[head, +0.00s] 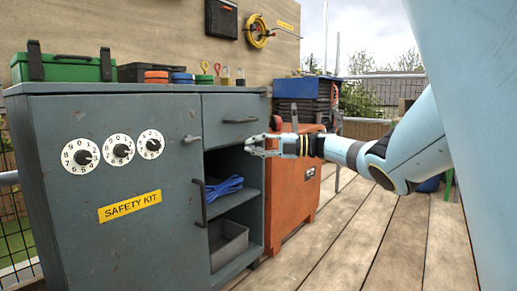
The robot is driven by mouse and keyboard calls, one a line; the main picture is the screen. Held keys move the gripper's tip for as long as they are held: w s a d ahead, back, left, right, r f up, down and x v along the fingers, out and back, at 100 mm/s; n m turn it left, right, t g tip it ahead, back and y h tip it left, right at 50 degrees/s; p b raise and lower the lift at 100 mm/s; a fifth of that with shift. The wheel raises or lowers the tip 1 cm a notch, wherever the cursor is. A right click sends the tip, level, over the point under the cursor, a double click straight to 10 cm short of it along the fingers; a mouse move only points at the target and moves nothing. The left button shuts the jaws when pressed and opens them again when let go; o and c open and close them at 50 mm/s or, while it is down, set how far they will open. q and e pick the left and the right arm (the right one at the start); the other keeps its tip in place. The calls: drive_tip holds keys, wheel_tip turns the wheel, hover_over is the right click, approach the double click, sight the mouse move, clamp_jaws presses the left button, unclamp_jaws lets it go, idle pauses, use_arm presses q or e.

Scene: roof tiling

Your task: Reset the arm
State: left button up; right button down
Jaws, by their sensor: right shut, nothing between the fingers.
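My right arm comes in from the right, and my right gripper (262,145) is in front of the cabinet's open right side. The gripper is shut and empty, just below the drawer (230,121) and its handle. It looks near the upper part of the opening; I cannot tell whether it touches anything. The grey-blue safety kit cabinet (75,205) has several white dials on its left door. My left gripper does not show.
Inside the cabinet lie a blue coil (224,188) and a grey bin (229,244). An orange chest (290,190) stands at its right, with dark cases (300,105) behind. A green toolbox (70,69) and padlocks (226,76) are on top. The wooden deck (360,235) is clear.

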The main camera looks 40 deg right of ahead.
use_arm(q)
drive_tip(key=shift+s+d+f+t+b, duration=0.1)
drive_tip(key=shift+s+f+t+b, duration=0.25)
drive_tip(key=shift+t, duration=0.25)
use_arm(e)
drive_tip(key=shift+d, duration=0.9)
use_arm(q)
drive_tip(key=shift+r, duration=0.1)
